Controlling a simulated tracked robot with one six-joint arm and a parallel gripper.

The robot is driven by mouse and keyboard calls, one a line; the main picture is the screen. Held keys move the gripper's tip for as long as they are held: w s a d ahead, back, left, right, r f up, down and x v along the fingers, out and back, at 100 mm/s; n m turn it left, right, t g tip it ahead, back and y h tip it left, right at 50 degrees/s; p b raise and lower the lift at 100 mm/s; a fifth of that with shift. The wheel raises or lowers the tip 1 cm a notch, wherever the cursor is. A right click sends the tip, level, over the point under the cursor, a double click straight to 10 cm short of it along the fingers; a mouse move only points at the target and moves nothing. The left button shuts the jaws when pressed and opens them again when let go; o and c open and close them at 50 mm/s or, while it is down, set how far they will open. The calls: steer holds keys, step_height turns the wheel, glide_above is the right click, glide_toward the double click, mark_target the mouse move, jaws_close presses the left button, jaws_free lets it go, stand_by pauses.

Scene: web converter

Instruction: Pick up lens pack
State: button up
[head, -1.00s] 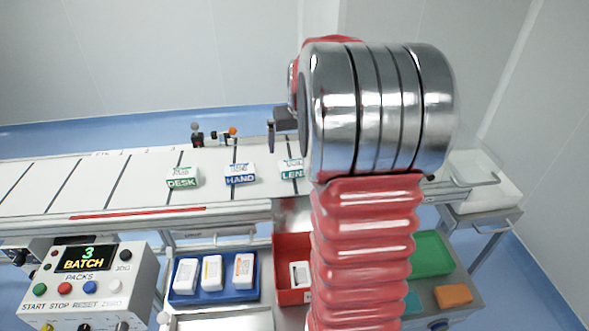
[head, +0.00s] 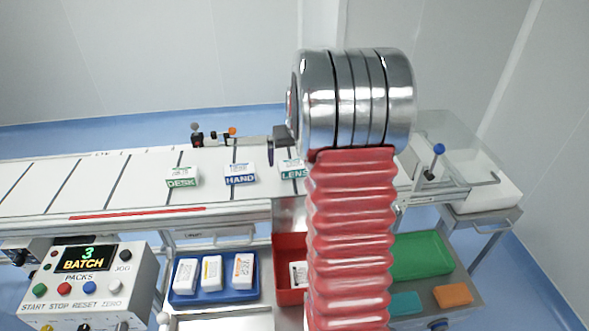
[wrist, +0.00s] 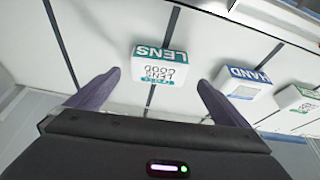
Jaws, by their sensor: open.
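The lens pack (head: 292,170) is a small white box with a teal "LENS" band, lying on the white conveyor belt; my arm partly covers its right side in the head view. In the wrist view the lens pack (wrist: 159,66) lies ahead of my gripper (wrist: 160,82), roughly centred between the two dark fingers but beyond their tips. My gripper is open and empty. In the head view only a dark part of it shows left of my arm's metal wrist.
The hand pack (head: 240,173) and desk pack (head: 182,177) stand left of the lens pack on the belt. A blue tray (head: 214,297) of white packs, a red bin (head: 290,242) and a green tray (head: 421,254) lie in front. The control box (head: 90,285) reads "3 BATCH".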

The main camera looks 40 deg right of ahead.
mark_target(294, 164)
steer(key=x, duration=0.5)
steer(key=shift+s+f, duration=0.1)
steer(key=shift+s, duration=0.15)
steer(key=shift+c, duration=0.6)
steer(key=c, duration=1.1)
